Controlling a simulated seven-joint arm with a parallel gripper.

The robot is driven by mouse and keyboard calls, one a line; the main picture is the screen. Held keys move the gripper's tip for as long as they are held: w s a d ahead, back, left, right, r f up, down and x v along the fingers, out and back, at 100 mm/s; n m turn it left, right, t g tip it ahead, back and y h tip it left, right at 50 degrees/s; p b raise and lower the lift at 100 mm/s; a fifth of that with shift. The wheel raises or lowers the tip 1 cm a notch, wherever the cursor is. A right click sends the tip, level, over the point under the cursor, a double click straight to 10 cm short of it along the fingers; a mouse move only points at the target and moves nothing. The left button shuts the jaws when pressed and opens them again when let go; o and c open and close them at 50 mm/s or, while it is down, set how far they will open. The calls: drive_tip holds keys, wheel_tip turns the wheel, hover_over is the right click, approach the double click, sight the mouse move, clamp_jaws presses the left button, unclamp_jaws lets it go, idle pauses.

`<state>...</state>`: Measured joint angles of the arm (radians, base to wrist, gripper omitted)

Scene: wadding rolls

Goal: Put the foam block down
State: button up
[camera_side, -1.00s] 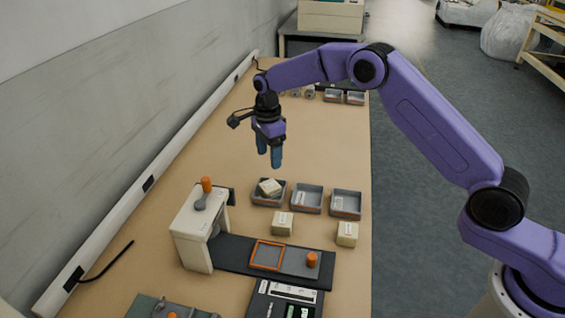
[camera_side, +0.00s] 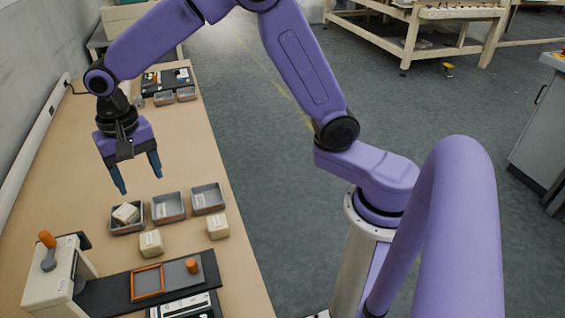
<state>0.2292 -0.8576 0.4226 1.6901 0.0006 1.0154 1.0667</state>
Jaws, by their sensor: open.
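A cream foam block (camera_side: 126,213) lies tilted in the leftmost grey tray (camera_side: 116,230), partly over its rim. A second cream block (camera_side: 151,243) and a third cream block (camera_side: 218,226) sit on the table in front of the trays. My gripper (camera_side: 139,187) is open and empty, with its blue fingers spread apart. It hangs above the table near the left tray and touches none of the blocks. The middle tray (camera_side: 168,216) and the right tray (camera_side: 208,207) look empty.
A cream press with an orange knob (camera_side: 46,239) stands at the front left. Its dark base carries an orange frame (camera_side: 148,294) and an orange peg (camera_side: 193,266). Small trays (camera_side: 165,98) stand at the far end. The table middle is clear.

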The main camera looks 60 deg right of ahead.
drive_tip(key=s+d+n, duration=0.5)
drive_tip(key=s+n, duration=0.1)
drive_tip(key=s, duration=0.3)
drive_tip(key=s+d+n, duration=0.4)
drive_tip(key=s+n, duration=0.1)
drive_tip(key=s, duration=0.5)
drive_tip(key=s+d+r+n, duration=0.1)
drive_tip(key=s+d+n, duration=0.4)
drive_tip(key=s, duration=0.4)
drive_tip(key=shift+s+d+n, duration=0.15)
drive_tip(key=shift+d+n, duration=0.15)
drive_tip(key=shift+n, duration=0.5)
